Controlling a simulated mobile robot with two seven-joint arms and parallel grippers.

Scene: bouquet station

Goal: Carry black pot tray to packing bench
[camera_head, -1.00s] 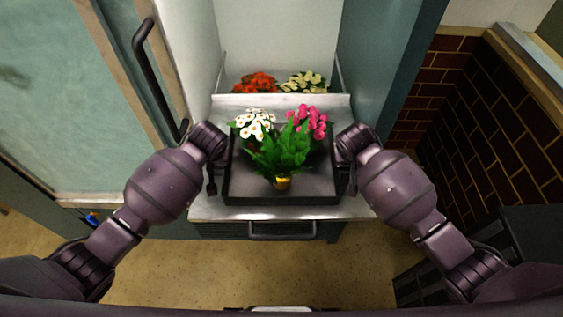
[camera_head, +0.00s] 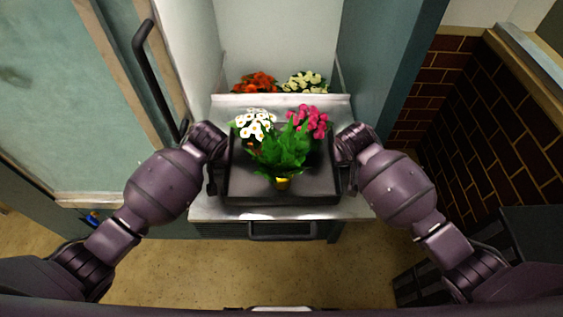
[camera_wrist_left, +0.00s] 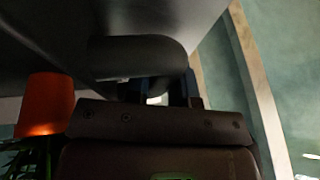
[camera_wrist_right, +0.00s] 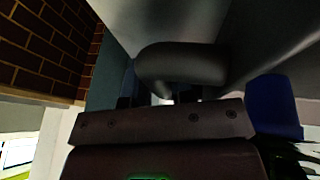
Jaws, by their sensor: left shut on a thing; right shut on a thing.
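The black pot tray (camera_head: 300,200) is on or just over the steel counter in the head view; I cannot tell if it touches. It holds a white-flowered plant (camera_head: 255,124), a pink-flowered plant (camera_head: 312,120) and a green leafy plant in a yellow pot (camera_head: 283,183). My left gripper (camera_head: 213,180) is shut on the tray's left side, and my right gripper (camera_head: 350,180) on its right side. Each wrist view shows a dark rounded handle at the jaws, left (camera_wrist_left: 140,57) and right (camera_wrist_right: 180,67). An orange pot (camera_wrist_left: 46,105) and a blue pot (camera_wrist_right: 273,105) show beside them.
Red and cream flowers (camera_head: 304,82) stand behind a low steel ledge (camera_head: 280,100) at the back. A teal door with a dark handle (camera_head: 160,80) is at left. A brick wall (camera_head: 490,130) and dark slatted crate (camera_head: 470,240) are at right. Floor (camera_head: 260,275) in front is clear.

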